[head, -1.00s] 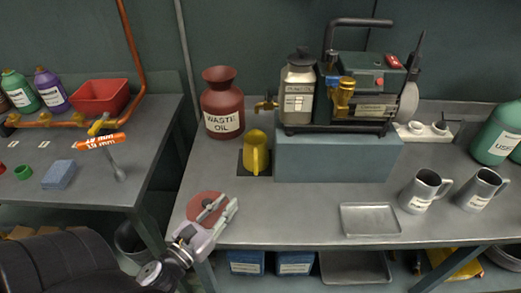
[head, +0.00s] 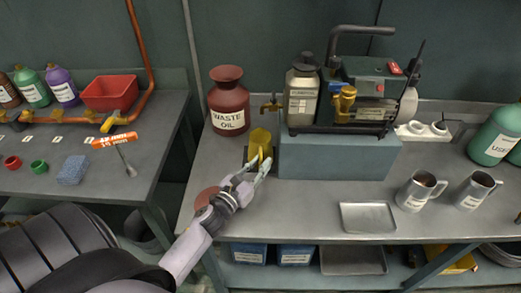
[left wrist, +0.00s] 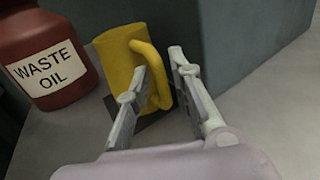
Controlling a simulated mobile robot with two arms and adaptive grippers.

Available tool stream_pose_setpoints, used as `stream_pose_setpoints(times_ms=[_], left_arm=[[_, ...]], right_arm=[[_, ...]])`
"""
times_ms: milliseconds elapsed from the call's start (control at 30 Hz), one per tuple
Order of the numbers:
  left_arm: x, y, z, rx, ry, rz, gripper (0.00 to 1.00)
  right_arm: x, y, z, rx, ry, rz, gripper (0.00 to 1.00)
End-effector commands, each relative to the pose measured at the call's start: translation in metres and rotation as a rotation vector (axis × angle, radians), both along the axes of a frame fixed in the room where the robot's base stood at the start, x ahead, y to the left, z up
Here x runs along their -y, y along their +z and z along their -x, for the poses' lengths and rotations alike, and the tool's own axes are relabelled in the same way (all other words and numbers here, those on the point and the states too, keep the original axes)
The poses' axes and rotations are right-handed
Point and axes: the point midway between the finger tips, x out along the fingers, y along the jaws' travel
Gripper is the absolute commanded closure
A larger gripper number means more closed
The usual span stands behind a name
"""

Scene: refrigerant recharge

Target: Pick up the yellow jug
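The yellow jug (head: 260,143) stands upright on a dark square pad on the bench, beneath the brass tap. It also shows in the left wrist view (left wrist: 118,62), with its handle (left wrist: 158,72) toward my gripper. My left gripper (head: 256,170) is just in front of the jug in the head view. In the left wrist view its fingers (left wrist: 160,72) are open, one on each side of the handle, with a gap on the right side. Whether a finger touches the jug I cannot tell. My right gripper is in neither view.
The red waste oil jar (head: 229,102) stands close left of the jug. A blue-grey block (head: 335,158) carrying the pump (head: 365,90) is close on its right. A metal tray (head: 367,217) and two steel mugs (head: 420,190) are further right. The bench between is clear.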

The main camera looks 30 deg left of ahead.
Motion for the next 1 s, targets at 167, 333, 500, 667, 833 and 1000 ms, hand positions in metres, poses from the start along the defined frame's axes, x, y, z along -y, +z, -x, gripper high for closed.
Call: stream_pose_setpoints(times_ms=[167, 333, 500, 667, 833, 1000], left_arm=[[0.0001, -0.0003, -0.008, 0.0, 0.0, 0.001, 0.79], [0.0001, -0.0006, -0.0075, 0.0, 0.0, 0.001, 0.8], [0.0, -0.0006, -0.0074, 0.0, 0.0, 0.001, 0.91], [0.0, -0.0006, -0.0073, 0.0, 0.0, 0.0, 1.0], [0.0, -0.0006, -0.0072, 0.0, 0.0, 0.001, 1.0], [0.0, -0.0007, -0.0072, -0.001, 0.0, 0.001, 1.0]], right_arm=[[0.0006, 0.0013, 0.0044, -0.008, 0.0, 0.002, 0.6], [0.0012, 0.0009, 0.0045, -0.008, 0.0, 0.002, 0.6], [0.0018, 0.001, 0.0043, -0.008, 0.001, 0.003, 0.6], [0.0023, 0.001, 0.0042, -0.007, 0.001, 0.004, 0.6], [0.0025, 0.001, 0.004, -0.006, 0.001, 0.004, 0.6], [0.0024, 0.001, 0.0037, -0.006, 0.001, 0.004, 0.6]])
